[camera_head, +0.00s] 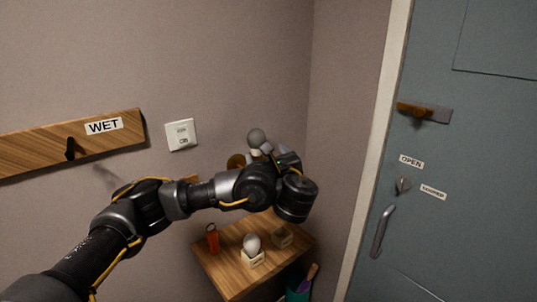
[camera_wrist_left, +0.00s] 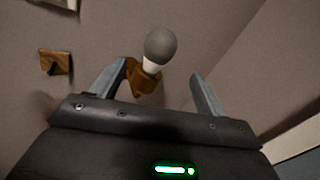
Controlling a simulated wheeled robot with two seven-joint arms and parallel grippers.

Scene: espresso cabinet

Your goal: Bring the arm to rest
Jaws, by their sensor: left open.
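In the left wrist view the open fingers (camera_wrist_left: 160,72) stand apart, one to each side of the bulb's white base. The grey bulb (camera_wrist_left: 160,45) sits in a brass-coloured holder (camera_wrist_left: 142,78), and neither finger clearly touches it. The holder (camera_head: 236,161) is mostly hidden behind my arm in the head view. My right gripper is not in view.
A switch (camera_head: 181,134) and a "WET" hook rail (camera_head: 70,143) are on the wall. A door (camera_head: 470,150) stands right.

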